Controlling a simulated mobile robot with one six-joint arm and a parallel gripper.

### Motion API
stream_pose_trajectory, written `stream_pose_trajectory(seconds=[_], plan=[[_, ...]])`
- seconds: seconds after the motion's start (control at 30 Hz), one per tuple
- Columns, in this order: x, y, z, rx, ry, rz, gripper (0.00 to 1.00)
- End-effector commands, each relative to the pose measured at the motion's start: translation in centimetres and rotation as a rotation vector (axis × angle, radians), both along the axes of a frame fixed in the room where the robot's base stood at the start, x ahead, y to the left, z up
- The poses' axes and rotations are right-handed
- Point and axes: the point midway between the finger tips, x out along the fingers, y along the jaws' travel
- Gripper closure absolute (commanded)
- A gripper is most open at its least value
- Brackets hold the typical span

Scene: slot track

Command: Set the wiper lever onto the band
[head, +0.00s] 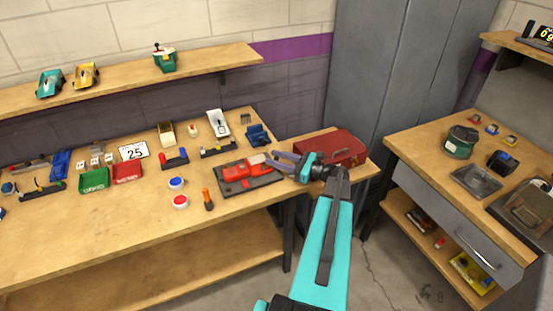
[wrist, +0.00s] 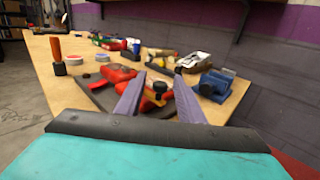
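A red controller body in two pieces lies on a dark tray (head: 262,182) near the right end of the workbench. One red piece (head: 234,171) lies at left and a smaller one (head: 257,160) at right. My gripper (head: 277,163) hovers at the tray's right side, its purple fingers spread. In the wrist view the fingers (wrist: 158,90) stand apart. I cannot tell the wiper lever or band apart for sure.
A blue clamp-like tool (head: 258,135) stands behind the tray. An orange-handled screwdriver (head: 208,199) and two round tins (head: 178,183) are to its left. A red toolbox (head: 332,149) sits at right, close to my arm. The bench front is clear.

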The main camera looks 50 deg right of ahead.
Motion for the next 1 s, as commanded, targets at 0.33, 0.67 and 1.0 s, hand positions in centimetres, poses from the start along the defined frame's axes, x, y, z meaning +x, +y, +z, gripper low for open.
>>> stream_pose_trajectory(seconds=[0.33, 0.67, 1.0], plan=[[-0.03, -0.01, 0.0, 0.0, 0.0, 0.0, 1.0], [0.06, -0.27, -0.01, 0.0, 0.0, 0.004, 1.0], [0.54, -0.68, 0.0, -0.001, 0.0, 0.019, 1.0]])
